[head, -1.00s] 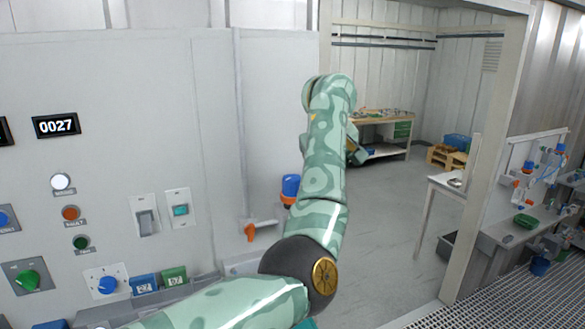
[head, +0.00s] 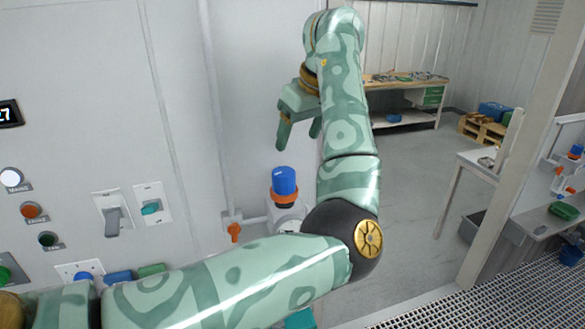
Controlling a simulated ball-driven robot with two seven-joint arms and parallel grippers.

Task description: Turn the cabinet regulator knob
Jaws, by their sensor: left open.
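A blue regulator knob (head: 284,181) with an orange collar stands upright on a pale fitting beside the cabinet wall, in the middle of the head view. My left gripper (head: 298,141) is above the knob in the picture, fingers pointing down. Its two fingers are apart with nothing between them. A gap shows between the fingertips and the knob's top, so they do not touch. My left arm crosses the lower middle of the view and hides part of the fitting's surroundings. My right gripper is not in view.
An orange valve handle (head: 234,232) sits on the pipe left of the knob. The grey panel carries a rocker switch (head: 112,215), a teal switch (head: 151,208) and several round buttons. A workbench (head: 405,85) and a white table (head: 480,165) stand behind, with open floor between.

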